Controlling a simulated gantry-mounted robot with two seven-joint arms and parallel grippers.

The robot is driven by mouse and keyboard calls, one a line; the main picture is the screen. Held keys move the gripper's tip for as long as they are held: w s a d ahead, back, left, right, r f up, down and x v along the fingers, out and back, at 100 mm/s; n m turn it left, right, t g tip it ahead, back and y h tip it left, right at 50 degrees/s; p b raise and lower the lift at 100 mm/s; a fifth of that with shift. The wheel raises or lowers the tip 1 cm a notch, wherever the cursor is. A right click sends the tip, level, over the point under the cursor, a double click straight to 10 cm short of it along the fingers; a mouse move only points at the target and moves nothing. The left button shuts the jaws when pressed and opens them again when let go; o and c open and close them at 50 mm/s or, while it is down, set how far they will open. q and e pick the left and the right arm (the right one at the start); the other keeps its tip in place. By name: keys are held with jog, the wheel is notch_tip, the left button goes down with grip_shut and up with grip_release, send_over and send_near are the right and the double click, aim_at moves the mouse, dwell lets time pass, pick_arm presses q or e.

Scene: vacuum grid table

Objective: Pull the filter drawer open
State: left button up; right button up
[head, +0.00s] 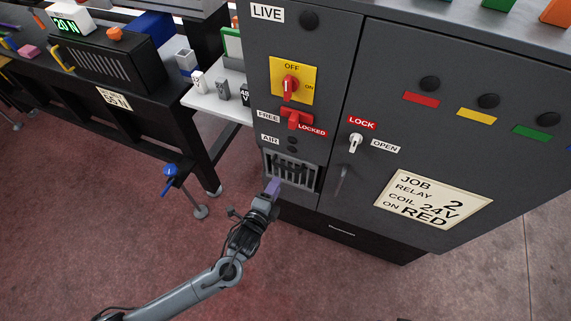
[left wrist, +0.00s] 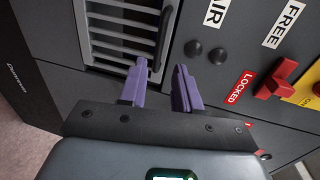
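The filter drawer (head: 281,157) shows as a slatted grey grille low on the left section of the dark cabinet. Its slats and frame fill the upper left of the left wrist view (left wrist: 118,32). My left gripper (head: 273,187) is in front of the drawer's lower left part in the head view. In the left wrist view its two purple fingers (left wrist: 161,80) stand apart with a gap between them, pointing at the grille's edge. I see nothing held between them. Whether a fingertip touches the frame I cannot tell. My right gripper is in neither view.
Above the drawer are a red FREE/LOCKED latch (head: 297,118) and a yellow OFF/ON switch plate (head: 293,80). A LOCK/OPEN key switch (head: 355,143) is to the right. A black bench (head: 120,115) stands left. The floor before the cabinet is clear.

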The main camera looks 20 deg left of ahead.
aim_at(286, 168)
pick_arm(q)
jog(key=w+b, duration=0.1)
jog(key=w, duration=0.2)
jog(key=w+f+b, duration=0.1)
jog(key=w, duration=0.2)
jog(key=w+f+b, duration=0.1)
jog(key=w, duration=0.2)
jog(key=shift+w+d, duration=0.2)
jog(key=shift+w, duration=0.1)
grip_shut()
